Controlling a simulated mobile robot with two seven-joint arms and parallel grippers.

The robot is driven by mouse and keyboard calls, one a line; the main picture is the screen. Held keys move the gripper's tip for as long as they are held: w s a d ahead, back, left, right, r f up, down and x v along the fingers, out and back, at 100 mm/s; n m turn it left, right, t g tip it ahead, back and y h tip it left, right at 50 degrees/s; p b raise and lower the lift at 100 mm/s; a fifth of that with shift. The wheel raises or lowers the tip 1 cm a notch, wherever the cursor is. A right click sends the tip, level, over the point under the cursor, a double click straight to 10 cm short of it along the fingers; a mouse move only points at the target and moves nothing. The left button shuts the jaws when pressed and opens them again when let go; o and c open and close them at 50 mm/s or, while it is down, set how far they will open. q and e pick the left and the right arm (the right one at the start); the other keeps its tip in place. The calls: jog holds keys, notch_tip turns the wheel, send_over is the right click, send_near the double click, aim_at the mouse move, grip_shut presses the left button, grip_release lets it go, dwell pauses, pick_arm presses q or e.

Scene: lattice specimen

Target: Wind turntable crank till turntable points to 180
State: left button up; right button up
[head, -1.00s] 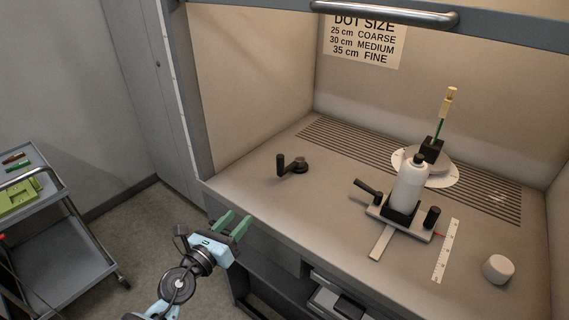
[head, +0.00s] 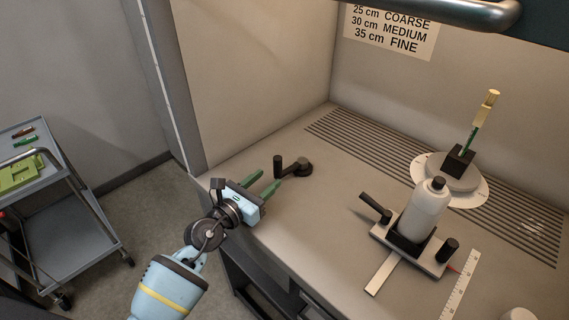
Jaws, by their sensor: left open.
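The black turntable crank (head: 297,168) stands on the hood's work surface near its left front edge, with its upright knob (head: 279,165) at the left end of the arm. The turntable (head: 453,176) sits at the back right on a white dial (head: 474,194); its markings are too small to read. A black block on it holds a green and cream specimen (head: 481,120) upright, slightly tilted. My left gripper (head: 268,187) is open and empty, its green fingers directed at the crank, just in front of the knob and seemingly apart from it. My right gripper is out of view.
A white bottle (head: 424,210) stands on a sliding carriage (head: 384,272) with black knobs, right of the crank. A ruler (head: 459,284) lies to its right. The raised sash handle (head: 440,10) crosses the top. A grey cart (head: 66,220) stands at left. The surface around the crank is clear.

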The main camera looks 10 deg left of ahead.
aim_at(275, 173)
pick_arm(q)
jog(key=b+x, duration=0.1)
jog(key=x, duration=0.5)
jog(key=shift+w+d+f, duration=0.15)
jog(key=shift+w, duration=0.1)
jog(key=shift+w+d, duration=0.25)
jog(key=shift+w, duration=0.35)
grip_shut()
